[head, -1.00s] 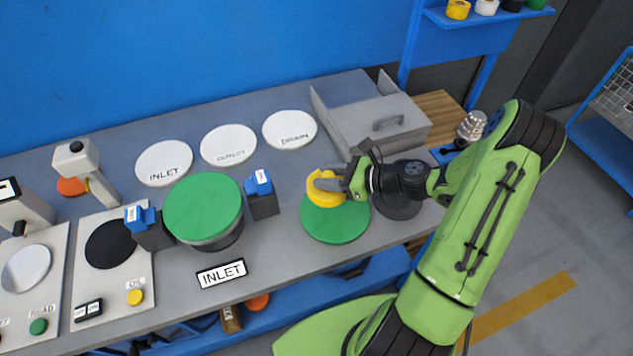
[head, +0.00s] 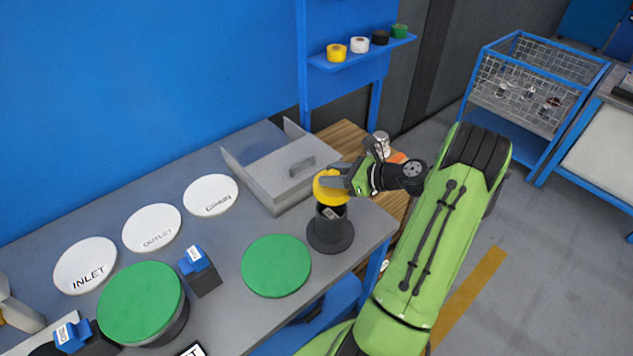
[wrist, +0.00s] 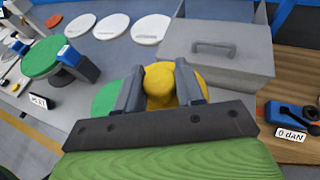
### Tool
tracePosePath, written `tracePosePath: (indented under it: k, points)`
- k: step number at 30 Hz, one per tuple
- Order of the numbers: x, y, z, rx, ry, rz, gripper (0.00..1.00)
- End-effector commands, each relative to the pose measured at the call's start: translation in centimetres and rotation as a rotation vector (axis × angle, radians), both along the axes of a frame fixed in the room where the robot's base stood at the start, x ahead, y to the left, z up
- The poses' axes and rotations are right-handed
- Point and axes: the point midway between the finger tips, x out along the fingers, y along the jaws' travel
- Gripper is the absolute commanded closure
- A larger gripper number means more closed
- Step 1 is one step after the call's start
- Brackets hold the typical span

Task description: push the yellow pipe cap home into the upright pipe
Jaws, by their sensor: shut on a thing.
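The yellow pipe cap (head: 326,191) is held in my gripper (head: 338,184) over the dark grey upright pipe (head: 331,234), which stands on a round flange near the bench's right end. The cap covers the pipe's mouth in the head view; I cannot tell whether it touches the rim or is slightly above. A small pale label shows on the pipe's side. In the wrist view both fingers of my gripper (wrist: 160,88) close on the cap's raised grip (wrist: 160,79), with the yellow disc (wrist: 206,78) around it. The pipe is hidden there.
A green disc (head: 276,266) lies left of the pipe. A grey box with a handle (head: 278,172) stands behind it. A green-topped drum (head: 141,302) with blue-topped blocks and white labelled discs (head: 151,228) are further left. A wooden board (head: 346,140) lies at the right.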

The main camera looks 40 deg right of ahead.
Motion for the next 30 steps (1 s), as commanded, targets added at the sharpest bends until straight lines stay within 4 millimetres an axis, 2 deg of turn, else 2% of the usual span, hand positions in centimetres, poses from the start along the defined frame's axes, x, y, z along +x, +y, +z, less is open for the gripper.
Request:
tracePosePath:
  k: [12, 24, 30]
  points:
    - [0.0, 0.0, 0.2, 0.0, 0.0, 0.001, 0.94]
    - [0.0, 0.0, -4.9, -0.001, -0.002, 0.001, 0.94]
    - [0.0, 0.0, -6.0, -0.003, -0.002, 0.002, 0.94]
